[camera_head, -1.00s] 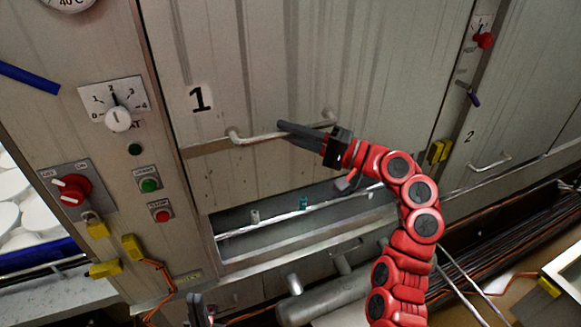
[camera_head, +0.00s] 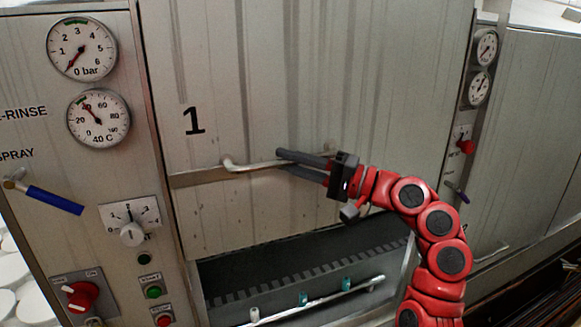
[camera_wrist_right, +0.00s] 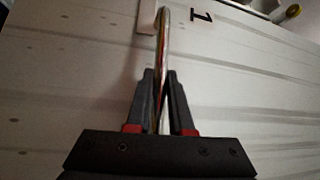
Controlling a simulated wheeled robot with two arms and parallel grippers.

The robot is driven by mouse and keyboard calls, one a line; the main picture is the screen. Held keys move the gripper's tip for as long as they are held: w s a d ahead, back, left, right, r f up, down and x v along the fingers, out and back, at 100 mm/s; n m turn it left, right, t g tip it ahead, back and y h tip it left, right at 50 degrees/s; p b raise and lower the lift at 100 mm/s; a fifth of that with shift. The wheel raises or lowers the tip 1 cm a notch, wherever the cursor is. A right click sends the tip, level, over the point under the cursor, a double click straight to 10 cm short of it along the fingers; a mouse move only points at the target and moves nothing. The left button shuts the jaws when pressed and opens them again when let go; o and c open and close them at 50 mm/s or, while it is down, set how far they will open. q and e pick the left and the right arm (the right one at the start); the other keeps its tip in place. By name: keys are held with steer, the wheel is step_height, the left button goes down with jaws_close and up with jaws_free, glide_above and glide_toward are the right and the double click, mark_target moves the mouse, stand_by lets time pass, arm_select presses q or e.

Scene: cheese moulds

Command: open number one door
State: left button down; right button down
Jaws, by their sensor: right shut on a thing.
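The number one door (camera_head: 290,95) is a pale metal panel marked with a black 1. It stands raised, with a dark opening below its lower edge. Its bar handle (camera_head: 240,166) runs across the lower part. My right gripper (camera_head: 282,160) is shut on the handle, near its middle. In the right wrist view, the handle bar (camera_wrist_right: 163,55) runs between the two dark fingers (camera_wrist_right: 162,85), and the door (camera_wrist_right: 240,70) lies behind it. My left gripper does not show in the head view now.
In the opening a rail (camera_head: 335,297) with teal clips crosses in front of a toothed dark edge. A control panel with gauges (camera_head: 82,48), a dial (camera_head: 131,233) and a red switch (camera_head: 80,296) stands left of the door. Another panel with a red knob (camera_head: 466,147) is at right.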

steer(key=c, duration=0.8)
jaws_free()
steer(key=shift+s+d+f+b, duration=0.2)
steer(key=shift+d+b, duration=0.1)
steer(key=shift+d, duration=0.2)
steer(key=shift+b+v, duration=2.5)
steer(key=shift+v, duration=5.7)
steer(key=shift+r, duration=0.15)
